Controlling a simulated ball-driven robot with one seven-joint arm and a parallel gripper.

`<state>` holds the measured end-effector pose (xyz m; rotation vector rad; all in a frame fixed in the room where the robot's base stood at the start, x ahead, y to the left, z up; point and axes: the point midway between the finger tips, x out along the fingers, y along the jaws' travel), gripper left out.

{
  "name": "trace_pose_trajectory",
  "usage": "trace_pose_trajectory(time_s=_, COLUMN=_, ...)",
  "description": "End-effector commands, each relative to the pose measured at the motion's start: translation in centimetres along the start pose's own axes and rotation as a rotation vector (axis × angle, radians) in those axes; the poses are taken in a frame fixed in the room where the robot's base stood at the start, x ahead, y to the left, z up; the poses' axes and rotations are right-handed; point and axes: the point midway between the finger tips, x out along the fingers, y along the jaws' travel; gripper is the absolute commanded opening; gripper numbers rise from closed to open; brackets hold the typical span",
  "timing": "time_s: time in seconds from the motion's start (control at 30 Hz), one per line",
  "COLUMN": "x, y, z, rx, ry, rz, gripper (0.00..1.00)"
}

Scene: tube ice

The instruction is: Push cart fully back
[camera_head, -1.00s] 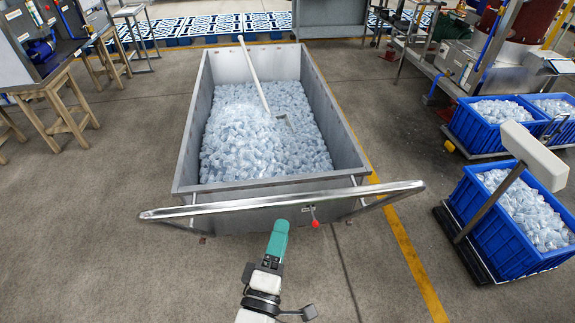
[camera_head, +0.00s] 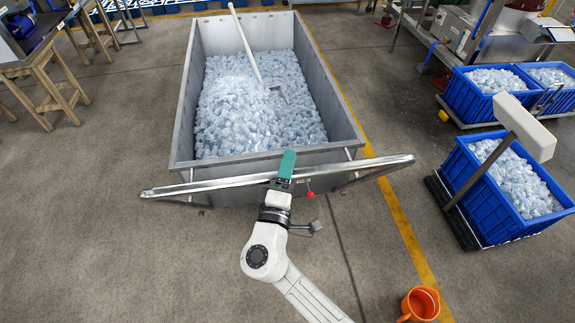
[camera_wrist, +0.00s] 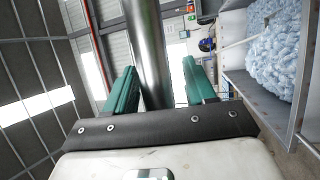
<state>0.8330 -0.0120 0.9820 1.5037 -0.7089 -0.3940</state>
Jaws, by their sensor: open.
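The cart is a grey metal tub (camera_head: 183,130) full of clear ice pieces, standing in the middle of the floor in the head view. Its push handle (camera_head: 225,183) is a long metal bar across the near side. My gripper (camera_head: 287,163) is at the middle of this bar, with green fingers reaching over it. In the wrist view, the bar (camera_wrist: 150,55) passes between the two open green fingers (camera_wrist: 162,88), with a visible gap to the right finger. I cannot tell whether the left finger touches it. The tub wall and ice also show at right there.
A white-handled shovel (camera_head: 246,48) lies in the ice. Blue crates of ice (camera_head: 477,199) stand at right, one on a scale. An orange bucket (camera_head: 420,304) is at the lower right. Wooden stools (camera_head: 45,90) stand at upper left. A yellow line runs right of the cart.

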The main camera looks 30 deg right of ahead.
Motion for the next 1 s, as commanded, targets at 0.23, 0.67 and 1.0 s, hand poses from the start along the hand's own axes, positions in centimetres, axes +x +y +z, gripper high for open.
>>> trace_pose_trajectory(time_s=0.23, x=0.01, y=-0.01, z=0.0, rx=0.0, ry=0.0, rz=0.0, gripper=0.51)
trace_pose_trajectory(time_s=0.67, x=-0.01, y=-0.02, z=0.0, rx=0.0, ry=0.0, rz=0.0, gripper=0.1)
trace_pose_trajectory(time_s=1.0, x=-0.02, y=-0.05, z=0.0, rx=0.0, ry=0.0, rz=-0.001, gripper=0.0)
